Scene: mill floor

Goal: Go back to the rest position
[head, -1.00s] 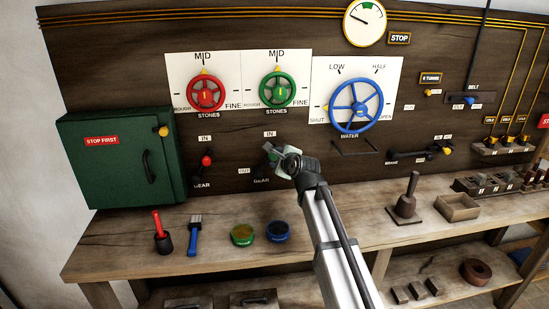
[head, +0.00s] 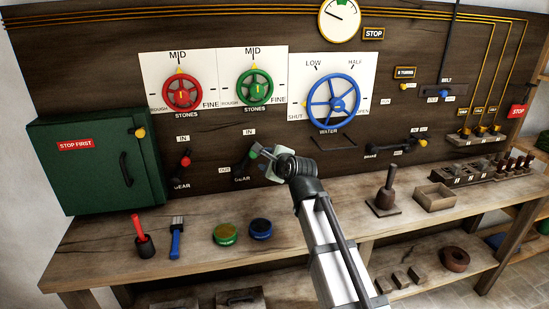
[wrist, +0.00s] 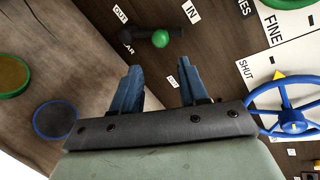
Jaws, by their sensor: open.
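My gripper (head: 264,161) is open and empty in front of the board, just right of the green-knobbed gear lever (head: 253,154). In the wrist view, the two blue fingers of my gripper (wrist: 160,78) stand apart. The green knob (wrist: 160,38) shows beyond and between the fingertips, with a visible gap. The lever's black arm slants up to the right in the head view. My gripper partly crowds it there.
The blue water wheel (head: 334,102) is right of my gripper. The red gear lever (head: 185,160) and green cabinet (head: 90,180) are to the left. Below, the bench holds green (head: 227,233) and blue (head: 260,228) tins and a wooden box (head: 434,200).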

